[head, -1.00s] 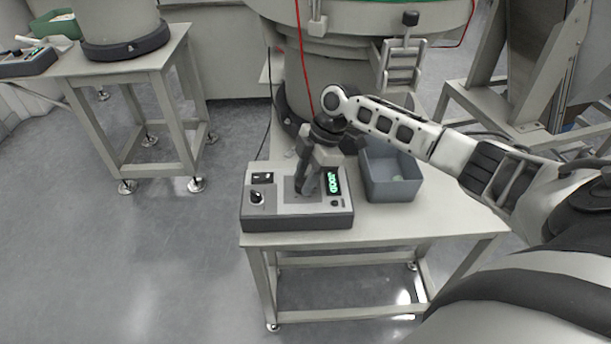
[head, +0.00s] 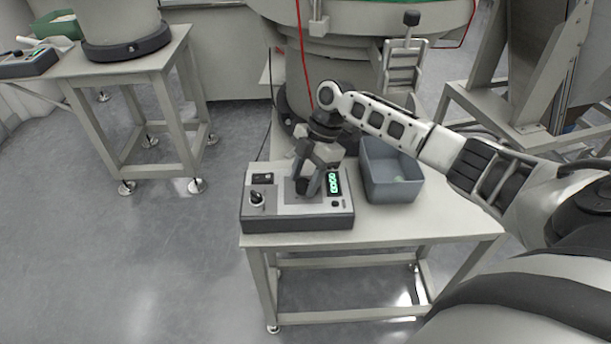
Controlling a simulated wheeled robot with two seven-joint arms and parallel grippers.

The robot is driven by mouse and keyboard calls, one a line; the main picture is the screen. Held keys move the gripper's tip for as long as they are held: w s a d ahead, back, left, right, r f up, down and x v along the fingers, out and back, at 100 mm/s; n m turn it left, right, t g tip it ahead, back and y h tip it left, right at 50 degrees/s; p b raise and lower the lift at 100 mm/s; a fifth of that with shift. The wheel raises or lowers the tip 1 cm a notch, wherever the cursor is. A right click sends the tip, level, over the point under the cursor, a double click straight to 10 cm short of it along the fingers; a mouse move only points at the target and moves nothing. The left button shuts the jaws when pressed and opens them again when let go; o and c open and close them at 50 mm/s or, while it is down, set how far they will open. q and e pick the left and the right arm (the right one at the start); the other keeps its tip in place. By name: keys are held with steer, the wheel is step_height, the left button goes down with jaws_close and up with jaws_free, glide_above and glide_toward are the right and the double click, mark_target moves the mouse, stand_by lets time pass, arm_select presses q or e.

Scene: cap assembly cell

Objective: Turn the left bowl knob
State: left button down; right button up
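A grey control box (head: 285,222) stands on the front left of the near table. It has a small black knob (head: 256,197) at its left, a green lit display (head: 333,183) at its right, and a dark knob (head: 303,186) on the plate in its middle. My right gripper (head: 305,184) points down over that plate, its fingers on either side of the middle knob and seemingly closed on it. The fingers hide part of the knob, and the display digits are too small to read surely. My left gripper is not in view.
A blue-grey bin (head: 391,185) stands right of the box, under my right forearm. A large bowl feeder (head: 345,65) rises behind. Another table (head: 120,65) at the left carries a second control box (head: 28,64) and a feeder base. The floor between the tables is clear.

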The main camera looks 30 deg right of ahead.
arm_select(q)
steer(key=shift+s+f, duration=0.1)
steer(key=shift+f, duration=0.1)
arm_select(e)
steer(key=shift+o, duration=0.3)
steer(key=shift+r, duration=0.1)
steer(key=shift+d+r, duration=0.15)
steer(key=shift+r, duration=0.1)
arm_select(q)
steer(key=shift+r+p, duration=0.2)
steer(key=shift+p, duration=0.25)
arm_select(e)
steer(key=v, duration=1.5)
steer(key=shift+r, duration=0.1)
